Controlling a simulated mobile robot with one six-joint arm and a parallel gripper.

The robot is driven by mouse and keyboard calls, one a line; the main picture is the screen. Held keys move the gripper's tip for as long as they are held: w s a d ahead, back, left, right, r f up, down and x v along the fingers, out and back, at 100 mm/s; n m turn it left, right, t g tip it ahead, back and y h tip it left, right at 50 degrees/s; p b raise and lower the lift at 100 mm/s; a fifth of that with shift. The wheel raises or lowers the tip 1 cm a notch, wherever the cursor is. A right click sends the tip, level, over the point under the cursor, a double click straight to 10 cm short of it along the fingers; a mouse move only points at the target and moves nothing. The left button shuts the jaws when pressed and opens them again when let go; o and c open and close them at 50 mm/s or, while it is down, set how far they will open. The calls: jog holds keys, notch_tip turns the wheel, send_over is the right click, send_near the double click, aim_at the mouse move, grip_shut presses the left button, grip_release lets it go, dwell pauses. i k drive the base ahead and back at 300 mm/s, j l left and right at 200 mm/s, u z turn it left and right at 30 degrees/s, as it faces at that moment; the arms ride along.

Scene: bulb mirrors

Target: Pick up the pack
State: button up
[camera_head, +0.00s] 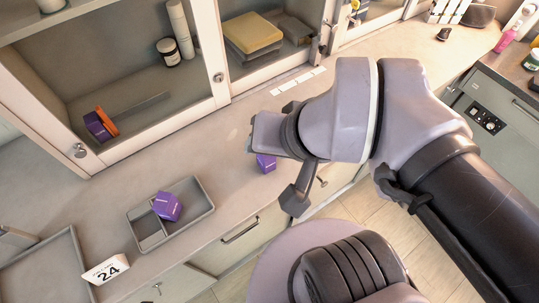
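Several views of small purple packs show, and I cannot tell which one the task means. One purple pack (265,164) is on the counter's front part, just below my gripper (257,135) in the picture and partly hidden by it. Another purple pack (168,206) lies tilted in a grey divided tray (196,223) on the counter. A third purple pack (97,126) stands in the cabinet beside an orange item (107,121). My gripper's fingers are mostly hidden by its own body. I cannot tell whether it is open or touching the nearest pack.
The open-fronted cabinet (113,149) runs along the back of the counter (90,215), holding white containers (180,28) and a yellow stack (253,34). A card reading 24 (107,270) stands at the front left. Counter between tray and cabinet is clear.

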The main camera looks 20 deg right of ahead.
aim_at(267, 164)
jog(key=j+z, duration=0.7)
jog(key=i+j, duration=0.05)
